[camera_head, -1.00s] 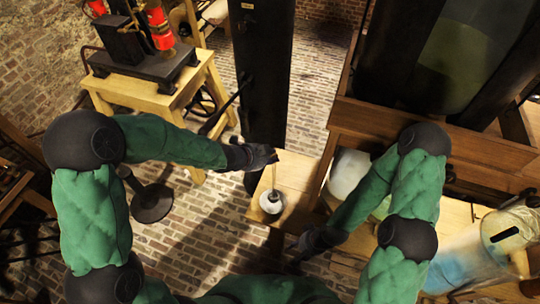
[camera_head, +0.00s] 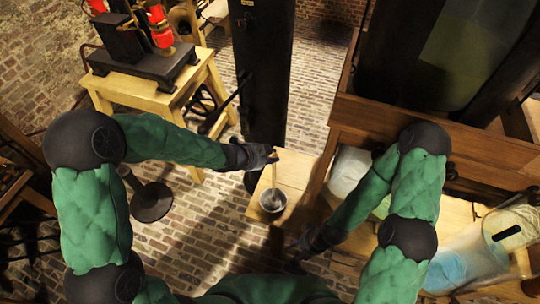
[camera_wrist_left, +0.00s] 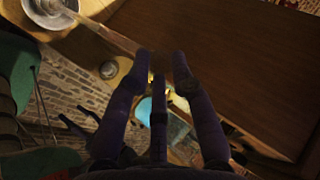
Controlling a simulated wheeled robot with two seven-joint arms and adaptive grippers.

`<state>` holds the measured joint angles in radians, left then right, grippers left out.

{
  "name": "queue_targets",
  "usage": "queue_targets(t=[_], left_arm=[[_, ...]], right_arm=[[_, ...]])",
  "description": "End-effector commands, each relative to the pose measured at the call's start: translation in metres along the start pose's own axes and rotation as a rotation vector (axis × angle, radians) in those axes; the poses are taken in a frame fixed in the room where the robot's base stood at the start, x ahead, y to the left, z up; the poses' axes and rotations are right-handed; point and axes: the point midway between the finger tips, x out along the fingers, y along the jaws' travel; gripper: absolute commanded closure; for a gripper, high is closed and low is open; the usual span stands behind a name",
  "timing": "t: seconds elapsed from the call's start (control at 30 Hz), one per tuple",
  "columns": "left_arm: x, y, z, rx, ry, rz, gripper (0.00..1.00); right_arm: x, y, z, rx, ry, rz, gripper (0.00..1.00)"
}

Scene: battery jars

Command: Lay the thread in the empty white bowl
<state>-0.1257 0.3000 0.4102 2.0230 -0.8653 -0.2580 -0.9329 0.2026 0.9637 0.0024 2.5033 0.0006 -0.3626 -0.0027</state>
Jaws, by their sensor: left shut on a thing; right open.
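The small whitish bowl (camera_head: 282,206) stands on a pale wooden surface in the head view, just below my left gripper (camera_head: 273,157). A greyish tuft lies inside the bowl's rim. A thin tan strand, seemingly the thread (camera_head: 274,175), runs from my left fingertips down to the bowl. In the left wrist view the bowl (camera_wrist_left: 72,6) is at the top left, and the strand (camera_wrist_left: 112,38) runs from it toward my left gripper (camera_wrist_left: 160,60), which is shut on it. My right gripper (camera_head: 298,258) is open, low and apart from the bowl, its fingers dim.
A dark column (camera_head: 262,90) rises close behind my left gripper. The pale wooden surface (camera_head: 296,168) is narrow. A wooden cabinet (camera_head: 400,125) stands at the right, with glass jars (camera_head: 470,262) near it. A yellow stool (camera_head: 140,92) bears apparatus at the upper left.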

Motion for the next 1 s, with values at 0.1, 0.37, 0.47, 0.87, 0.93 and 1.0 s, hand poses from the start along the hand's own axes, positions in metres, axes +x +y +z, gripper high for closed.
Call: queue_targets(t=[0.1, 0.37, 0.47, 0.87, 0.93, 1.0], left_arm=[[0.0, 0.0, 0.0, 0.0, 0.0, 0.0, 1.0], [0.0, 0.0, 0.0, 0.0, 0.0, 0.0, 1.0], [0.0, 0.0, 0.0, 0.0, 0.0, 0.0, 1.0], [-0.018, -0.017, -0.009, 0.002, 0.0, -0.001, 1.0], [-0.022, -0.021, -0.011, 0.001, 0.0, -0.001, 1.0], [-0.026, -0.025, -0.014, 0.001, 0.0, -0.001, 1.0]], right_arm=[[0.0, 0.0, 0.0, 0.0, 0.0, 0.0, 0.51], [0.0, 0.0, 0.0, 0.0, 0.0, 0.0, 0.51], [0.0, 0.0, 0.0, 0.0, 0.0, 0.0, 0.51], [-0.022, -0.008, 0.001, 0.0, 0.0, 0.0, 0.51], [-0.028, -0.01, 0.001, 0.0, 0.0, 0.0, 0.51], [-0.033, -0.012, 0.001, 0.0, 0.0, 0.0, 0.51]])
